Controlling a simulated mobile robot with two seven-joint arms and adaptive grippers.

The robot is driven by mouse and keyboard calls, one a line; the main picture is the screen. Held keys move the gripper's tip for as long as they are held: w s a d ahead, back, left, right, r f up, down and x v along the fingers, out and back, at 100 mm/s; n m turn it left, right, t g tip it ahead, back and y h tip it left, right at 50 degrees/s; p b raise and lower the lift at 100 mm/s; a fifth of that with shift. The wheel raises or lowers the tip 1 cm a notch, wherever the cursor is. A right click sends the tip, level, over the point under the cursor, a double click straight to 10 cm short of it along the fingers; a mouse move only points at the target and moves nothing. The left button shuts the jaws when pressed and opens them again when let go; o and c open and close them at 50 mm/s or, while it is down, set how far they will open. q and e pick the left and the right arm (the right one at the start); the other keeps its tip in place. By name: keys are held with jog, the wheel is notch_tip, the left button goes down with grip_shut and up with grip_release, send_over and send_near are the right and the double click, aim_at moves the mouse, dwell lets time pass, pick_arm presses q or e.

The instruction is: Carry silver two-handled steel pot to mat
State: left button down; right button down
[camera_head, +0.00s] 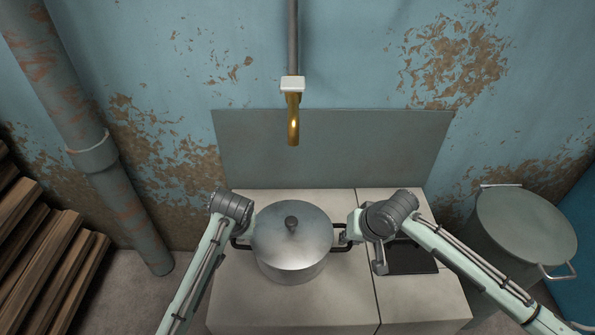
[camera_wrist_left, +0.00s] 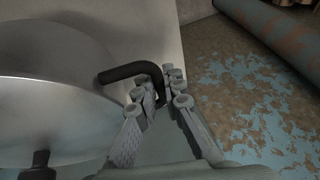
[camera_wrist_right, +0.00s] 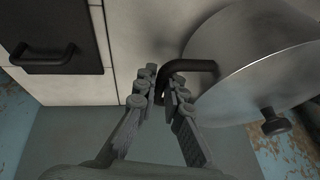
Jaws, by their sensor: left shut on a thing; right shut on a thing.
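The silver steel pot (camera_head: 290,255) has a domed lid with a dark knob (camera_head: 291,223) and is over the pale worktop. Whether its base touches the worktop is unclear. My left gripper (camera_wrist_left: 158,90) is shut on the pot's left black handle (camera_wrist_left: 128,72). My right gripper (camera_wrist_right: 163,84) is shut on its right black handle (camera_wrist_right: 200,65). The pot looks level. I cannot identify a mat. A dark rectangular plate (camera_head: 412,260) with a black handle (camera_wrist_right: 42,56) lies right of the pot, partly behind my right arm in the head view.
The pale worktop (camera_head: 300,309) is clear in front of the pot. A brass spout (camera_head: 293,125) hangs above and behind it. A large lidded metal container (camera_head: 525,225) stands to the right. Stacked wooden boards (camera_head: 45,250) and a rusty pipe (camera_head: 90,150) are at the left.

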pick_arm(q)
jog(key=shift+r, duration=0.3)
pick_arm(e)
jog(key=shift+r, duration=0.25)
